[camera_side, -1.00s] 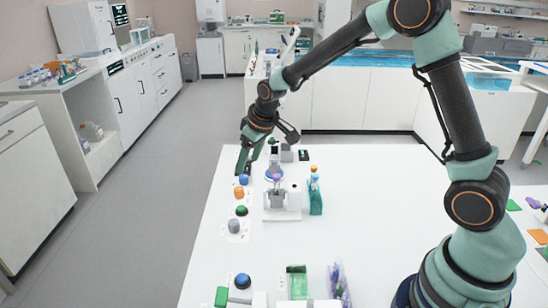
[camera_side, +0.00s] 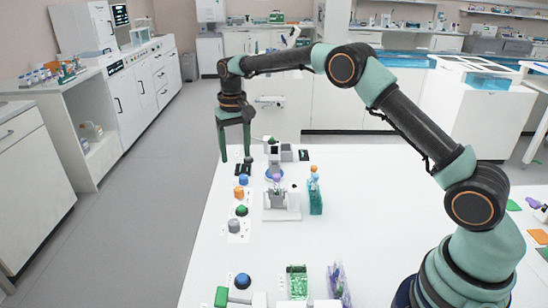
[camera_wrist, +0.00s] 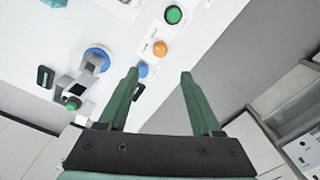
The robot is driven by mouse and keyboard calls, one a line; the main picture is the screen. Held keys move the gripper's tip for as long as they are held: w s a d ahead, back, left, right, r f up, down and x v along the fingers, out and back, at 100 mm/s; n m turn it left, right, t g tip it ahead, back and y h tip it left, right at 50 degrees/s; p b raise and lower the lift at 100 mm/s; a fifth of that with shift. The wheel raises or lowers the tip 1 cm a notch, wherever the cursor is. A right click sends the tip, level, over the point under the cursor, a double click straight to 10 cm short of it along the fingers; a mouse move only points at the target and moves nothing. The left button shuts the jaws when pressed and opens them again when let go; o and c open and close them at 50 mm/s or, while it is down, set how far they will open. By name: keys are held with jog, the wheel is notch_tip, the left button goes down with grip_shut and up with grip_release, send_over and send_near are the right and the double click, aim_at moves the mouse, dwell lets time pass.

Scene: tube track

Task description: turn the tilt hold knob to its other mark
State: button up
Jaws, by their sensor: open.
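A row of round controls runs along the left edge of the white table: blue (camera_side: 243,180), orange (camera_side: 239,193), green (camera_side: 241,210) and grey (camera_side: 234,226). Their labels are too small to read, so I cannot tell which is the tilt hold knob. My gripper (camera_side: 235,160) points down at the table's far left corner, beyond the blue control, open and empty. In the wrist view, my gripper's fingers (camera_wrist: 160,72) are spread, with the blue control (camera_wrist: 143,69) beside the left fingertip. The orange (camera_wrist: 160,48) and green (camera_wrist: 174,15) controls lie farther up; the grey one is outside this view.
A small dark piece (camera_side: 241,168) lies by the far corner. Another blue knob (camera_side: 243,281) is near the front.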

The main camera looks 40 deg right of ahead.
aim_at(239, 189)
notch_tip(239, 189, down, 12)
jog(key=shift+f, duration=0.1)
dwell(0.5)
grip_shut()
